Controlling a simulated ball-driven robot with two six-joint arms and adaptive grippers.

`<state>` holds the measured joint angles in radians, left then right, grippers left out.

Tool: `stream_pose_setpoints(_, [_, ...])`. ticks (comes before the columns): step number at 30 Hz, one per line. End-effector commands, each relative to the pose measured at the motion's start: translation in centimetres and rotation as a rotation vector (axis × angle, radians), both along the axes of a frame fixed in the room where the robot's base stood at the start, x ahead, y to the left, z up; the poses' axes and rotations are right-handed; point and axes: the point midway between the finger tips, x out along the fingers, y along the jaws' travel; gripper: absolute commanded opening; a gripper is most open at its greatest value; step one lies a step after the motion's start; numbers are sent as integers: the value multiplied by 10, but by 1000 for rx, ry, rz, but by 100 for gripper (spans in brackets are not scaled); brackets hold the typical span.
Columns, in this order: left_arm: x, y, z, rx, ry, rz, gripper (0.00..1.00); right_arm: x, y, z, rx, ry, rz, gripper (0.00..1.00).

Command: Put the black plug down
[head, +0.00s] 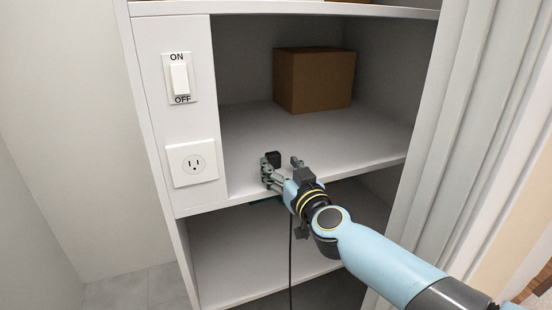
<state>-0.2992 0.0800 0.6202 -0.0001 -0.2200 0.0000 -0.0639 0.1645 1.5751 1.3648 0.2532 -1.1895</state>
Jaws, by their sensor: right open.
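The black plug (273,158) sits on the white middle shelf (330,135), near its front left part. My right gripper (281,164) reaches over the shelf's front edge with its fingers apart. The plug shows just beyond and between the fingertips, closer to the left finger. I cannot tell whether a finger touches it. The plug's lower part is partly hidden by the gripper. A thin black cord (290,265) hangs below the shelf edge under my wrist. My left gripper is out of view.
A brown box (313,79) stands further back on the same shelf. A white panel left of the shelf carries an ON/OFF switch (179,79) and a wall outlet (192,163). The shelf right of the plug is clear. A lower compartment (235,255) is open below.

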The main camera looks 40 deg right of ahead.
Motion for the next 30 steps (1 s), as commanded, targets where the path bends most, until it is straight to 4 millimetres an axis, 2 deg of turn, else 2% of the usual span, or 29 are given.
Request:
stream_pose_setpoints(3, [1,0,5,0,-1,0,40,-30,7,1,0,1,0,57])
stream_pose_setpoints(9, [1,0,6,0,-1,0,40,-65,16,0,1,0,-1,57])
stream_pose_setpoints(12, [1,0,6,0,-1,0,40,-75,18,0,0,-1,-1,57])
stream_pose_setpoints(17, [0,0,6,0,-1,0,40,-80,19,0,0,-1,-1,57])
stream_pose_setpoints(20, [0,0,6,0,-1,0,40,-82,21,-18,-3,34,12,57])
stream_pose_setpoints(23, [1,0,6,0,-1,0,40,-94,26,-73,-7,146,52,57])
stream_pose_setpoints(26, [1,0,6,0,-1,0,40,-127,35,-162,-1,343,111,57])
stream_pose_setpoints(27, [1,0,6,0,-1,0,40,-148,39,-201,6,438,135,57])
stream_pose_setpoints(29, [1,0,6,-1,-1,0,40,-187,44,-258,22,587,165,57])
stream_pose_setpoints(30, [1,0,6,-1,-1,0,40,-216,46,-292,34,687,179,57])
